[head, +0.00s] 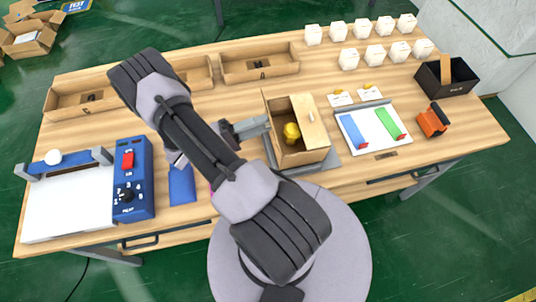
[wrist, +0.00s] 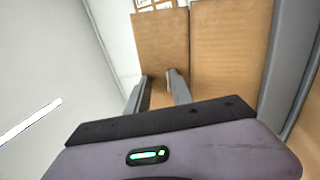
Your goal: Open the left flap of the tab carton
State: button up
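The tab carton (head: 301,158) is a brown cardboard box in the middle of the table, with its top partly open. A yellow item (head: 291,132) shows inside. A flap with a pale round-ended tab (head: 309,115) lies on its right side. A brown panel, apparently the left flap (head: 270,110), stands along its left edge. My gripper (head: 266,123) is at the carton's left side, by this panel. In the wrist view my gripper (wrist: 158,82) has its fingers apart, with brown cardboard (wrist: 161,42) ahead and between them. Contact cannot be told.
To the right is a white tray (head: 373,126) with blue and green strips. A blue control box (head: 132,180) stands left, open trays (head: 260,67) behind, and white cartons (head: 348,59) at back right.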

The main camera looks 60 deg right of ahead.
jog(key=s+a+r+p, duration=0.1)
jog(key=s+a, duration=0.7)
jog(key=a, duration=0.3)
jog(key=shift+s+p, duration=0.2)
jog(key=shift+p, duration=0.15)
jog(key=shift+r, duration=0.1)
